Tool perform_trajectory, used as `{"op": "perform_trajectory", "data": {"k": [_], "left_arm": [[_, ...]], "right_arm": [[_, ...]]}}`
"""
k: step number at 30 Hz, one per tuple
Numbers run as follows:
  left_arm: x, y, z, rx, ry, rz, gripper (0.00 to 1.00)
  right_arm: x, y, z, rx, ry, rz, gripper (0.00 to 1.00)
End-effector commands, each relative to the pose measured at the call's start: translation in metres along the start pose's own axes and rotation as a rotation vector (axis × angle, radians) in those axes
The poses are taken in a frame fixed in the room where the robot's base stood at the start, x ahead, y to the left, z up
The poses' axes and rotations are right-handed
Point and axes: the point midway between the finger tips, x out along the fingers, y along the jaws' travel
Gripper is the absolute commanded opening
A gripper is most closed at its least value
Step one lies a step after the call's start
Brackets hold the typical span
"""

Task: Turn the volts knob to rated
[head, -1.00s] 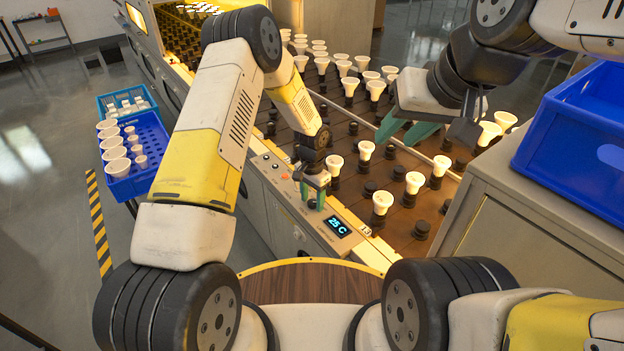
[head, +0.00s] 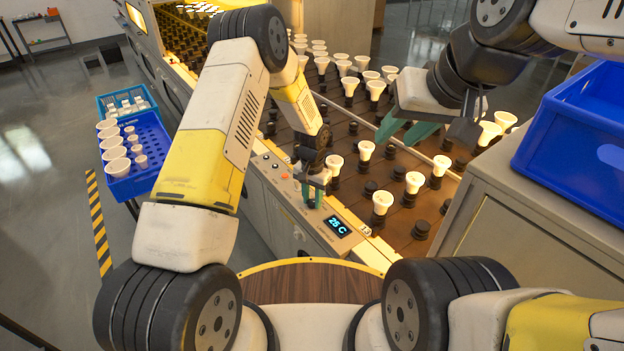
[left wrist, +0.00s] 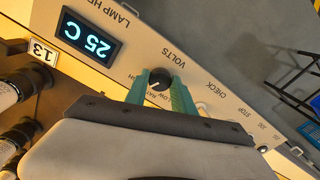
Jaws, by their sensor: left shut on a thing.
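The volts knob (left wrist: 159,79) is a round black dial on the pale control panel (left wrist: 213,92), below the upside-down word VOLTS in the left wrist view. A light pointer mark on it slants to the lower left. LOW and part of another label show beside it, partly hidden. My left gripper (left wrist: 162,83) has its green fingers on both sides of the knob and is shut on it. In the head view the left gripper (head: 312,196) reaches down to the panel and hides the knob. My right gripper (head: 399,139) is open and empty above the bulb rack.
A display (head: 339,226) reading 25 C sits beside the knob. The rack (head: 352,213) behind the panel holds several white bulbs in dark sockets. A blue bin (head: 575,150) stands at the right, and a blue crate (head: 150,130) with bulbs at the left.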

Motion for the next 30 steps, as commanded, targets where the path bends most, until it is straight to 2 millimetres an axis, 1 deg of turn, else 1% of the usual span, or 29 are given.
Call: {"op": "perform_trajectory", "data": {"k": [9,15,22,30], "left_arm": [[-0.0006,0.0,-0.0002,-0.25,0.0,-0.001,0.0],[-0.0006,0.0001,-0.0003,-0.373,0.001,-0.001,0.0],[-0.0006,0.0,-0.0003,-0.457,0.001,0.0,0.0],[-0.0006,0.0,-0.0003,-0.485,0.001,0.0,0.0]], "right_arm": [[0.0,0.0,0.0,0.0,0.0,0.0,0.36],[0.0,0.0,0.0,0.0,0.0,0.0,0.36],[0.0,0.0,0.0,0.0,0.0,0.0,0.36],[0.0,0.0,0.0,0.0,0.0,0.0,0.36]]}}
